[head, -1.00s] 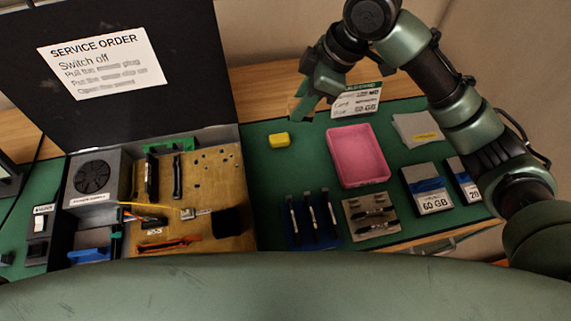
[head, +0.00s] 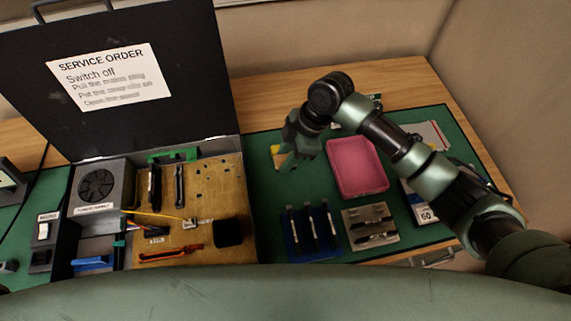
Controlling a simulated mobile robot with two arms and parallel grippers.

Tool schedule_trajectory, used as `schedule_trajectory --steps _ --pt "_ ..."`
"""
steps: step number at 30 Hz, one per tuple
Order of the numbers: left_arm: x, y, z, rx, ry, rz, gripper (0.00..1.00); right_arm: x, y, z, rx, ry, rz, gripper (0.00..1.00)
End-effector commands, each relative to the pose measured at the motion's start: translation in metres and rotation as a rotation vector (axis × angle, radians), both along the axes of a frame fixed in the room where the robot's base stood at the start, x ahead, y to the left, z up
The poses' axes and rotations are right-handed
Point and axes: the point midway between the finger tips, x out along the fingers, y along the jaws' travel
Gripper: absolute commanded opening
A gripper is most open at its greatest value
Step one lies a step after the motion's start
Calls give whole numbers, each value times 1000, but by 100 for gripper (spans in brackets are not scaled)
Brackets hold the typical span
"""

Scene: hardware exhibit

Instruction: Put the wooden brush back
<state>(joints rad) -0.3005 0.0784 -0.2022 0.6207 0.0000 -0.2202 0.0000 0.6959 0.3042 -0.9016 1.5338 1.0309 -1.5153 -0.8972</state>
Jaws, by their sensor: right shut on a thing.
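My right gripper (head: 288,163) reaches in from the right and points down over the green mat (head: 270,215), just right of the open case. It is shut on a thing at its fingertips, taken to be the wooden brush. The brush itself is hidden behind the fingers in this view, so its tilt and height above the mat cannot be told. A yellow block (head: 276,155) lies on the mat close behind the fingers and is partly covered by them. My left gripper is not in view.
The open black case (head: 130,70) holds a fan unit (head: 97,188) and a brown board (head: 205,170). On the mat are a pink tray (head: 340,185), a blue holder (head: 300,249), a grey tool tray (head: 350,225) and a drive marked 60 (head: 424,214). Bare mat lies left of the pink tray.

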Motion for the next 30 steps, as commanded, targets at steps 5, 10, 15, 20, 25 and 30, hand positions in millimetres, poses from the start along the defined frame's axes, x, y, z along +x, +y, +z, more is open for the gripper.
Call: schedule_trajectory --steps 5,10,15,20,25,30 --pt "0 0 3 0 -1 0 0 -2 0 -20 -1 3 -1 0" --pt "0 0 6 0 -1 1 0 -1 0 -42 0 2 -1 0" --pt "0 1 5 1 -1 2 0 0 0 -46 1 -1 0 0" --pt "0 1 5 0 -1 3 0 0 0 -46 1 -1 0 0" --pt "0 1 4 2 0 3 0 0 0 -48 0 -1 0 50" --pt "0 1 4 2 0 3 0 0 0 -48 0 -1 0 50"
